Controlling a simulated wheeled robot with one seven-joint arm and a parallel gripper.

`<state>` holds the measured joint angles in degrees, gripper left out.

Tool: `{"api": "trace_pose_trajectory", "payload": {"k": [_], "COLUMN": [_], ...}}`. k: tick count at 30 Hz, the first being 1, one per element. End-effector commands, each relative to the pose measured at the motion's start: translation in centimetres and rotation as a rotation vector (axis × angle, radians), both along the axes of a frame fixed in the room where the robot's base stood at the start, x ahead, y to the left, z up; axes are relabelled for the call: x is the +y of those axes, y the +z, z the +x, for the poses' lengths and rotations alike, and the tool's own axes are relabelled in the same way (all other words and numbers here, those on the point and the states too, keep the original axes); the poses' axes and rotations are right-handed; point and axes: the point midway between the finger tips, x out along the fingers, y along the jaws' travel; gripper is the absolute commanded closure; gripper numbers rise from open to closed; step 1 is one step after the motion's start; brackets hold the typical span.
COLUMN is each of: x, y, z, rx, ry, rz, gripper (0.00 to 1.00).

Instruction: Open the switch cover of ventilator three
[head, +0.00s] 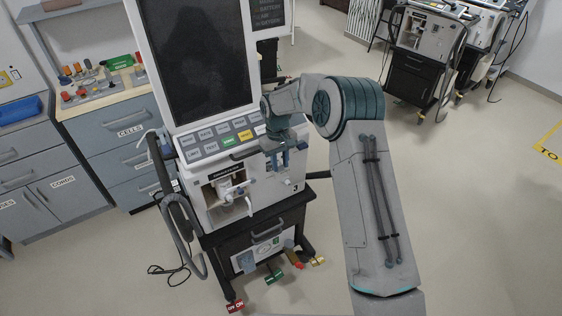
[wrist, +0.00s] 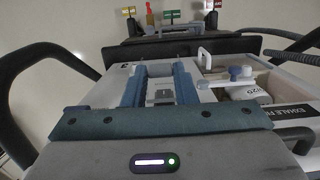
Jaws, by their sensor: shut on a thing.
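The ventilator (head: 212,217) marked 3 stands in front of me, with a dark screen and a white front panel. Its panel (wrist: 115,75) also shows in the wrist view, with the number 3 at the left. My gripper (head: 285,165) is at the right part of this panel, below the row of buttons. In the wrist view my gripper (wrist: 160,80) points at the panel, its two blue-grey fingers on either side of a small greyish piece, which I take to be the switch cover (wrist: 160,95). The gripper is shut on it. How far the cover is tilted cannot be told.
A white open bay with tubing (head: 232,190) is left of my gripper on the front. A handle (head: 250,153) runs under the buttons. A grey hose (head: 178,225) hangs at the left side. Drawers (head: 125,150) stand at the left; other ventilators (head: 425,45) stand back right.

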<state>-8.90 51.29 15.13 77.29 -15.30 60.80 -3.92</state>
Motion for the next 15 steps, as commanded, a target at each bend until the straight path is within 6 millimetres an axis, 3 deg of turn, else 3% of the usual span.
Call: {"api": "trace_pose_trajectory", "payload": {"k": [11, 12, 14, 15], "x": [0.05, 0.05, 0.03, 0.03], "y": [0.05, 0.05, 0.04, 0.03], "z": [0.1, 0.1, 0.09, 0.09], "rx": [-0.001, -0.001, -0.001, -0.001], "ry": [0.0, 0.0, 0.0, 0.0], "rz": [-0.001, -0.001, -0.001, -0.001], "gripper": [0.98, 0.67, 0.53, 0.53]}}
